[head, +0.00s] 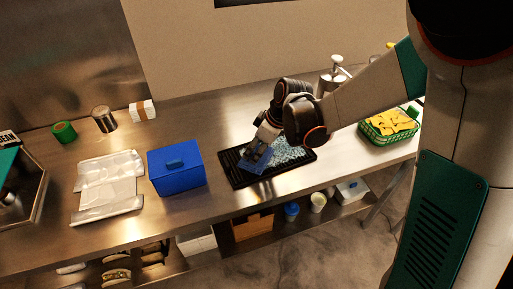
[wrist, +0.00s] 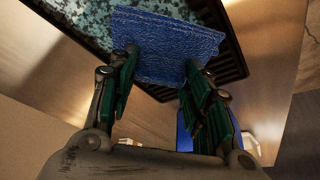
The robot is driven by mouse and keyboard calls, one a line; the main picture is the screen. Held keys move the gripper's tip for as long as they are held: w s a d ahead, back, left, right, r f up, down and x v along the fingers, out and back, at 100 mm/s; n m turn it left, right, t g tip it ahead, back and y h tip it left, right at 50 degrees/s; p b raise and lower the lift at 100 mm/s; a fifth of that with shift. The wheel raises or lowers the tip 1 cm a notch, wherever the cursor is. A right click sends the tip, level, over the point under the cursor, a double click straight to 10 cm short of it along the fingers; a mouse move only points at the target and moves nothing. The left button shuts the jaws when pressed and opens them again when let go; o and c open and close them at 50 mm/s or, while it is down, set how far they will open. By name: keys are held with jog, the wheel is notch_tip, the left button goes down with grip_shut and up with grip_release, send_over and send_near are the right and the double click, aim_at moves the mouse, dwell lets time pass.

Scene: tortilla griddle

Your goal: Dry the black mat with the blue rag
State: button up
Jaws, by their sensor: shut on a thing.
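The black mat (head: 237,178) lies on the steel counter, with ribbed edges. Light blue-white wet-looking patches cover its right part, and they also show on the mat in the wrist view (wrist: 75,14). My gripper (head: 258,149) is over the mat's left half, pointing down. It is shut on the blue rag (head: 254,164). In the wrist view the rag (wrist: 165,45) is spread flat between and beyond the fingertips, over the mat (wrist: 232,65). I cannot tell whether the rag presses on the mat. The mat's part under the rag and gripper is hidden.
A blue box (head: 177,172) with a lid stands left of the mat. Clear plastic packaging (head: 108,183) lies further left. A green basket of yellow things (head: 388,127) stands at the right. A metal pump dispenser (head: 333,77) is behind my arm. The counter's front edge is close to the mat.

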jog(key=shift+w+d+f, duration=0.1)
jog(key=shift+w+d, duration=0.1)
jog(key=shift+d, duration=0.4)
jog(key=shift+w+d+f, duration=0.1)
jog(key=shift+w+d, duration=0.1)
jog(key=shift+d, duration=0.4)
jog(key=shift+a+r, duration=0.1)
jog(key=shift+a, duration=0.05)
jog(key=shift+s, duration=0.1)
jog(key=shift+w+a+r, duration=0.1)
jog(key=shift+w+a, duration=0.1)
jog(key=shift+a, duration=0.95)
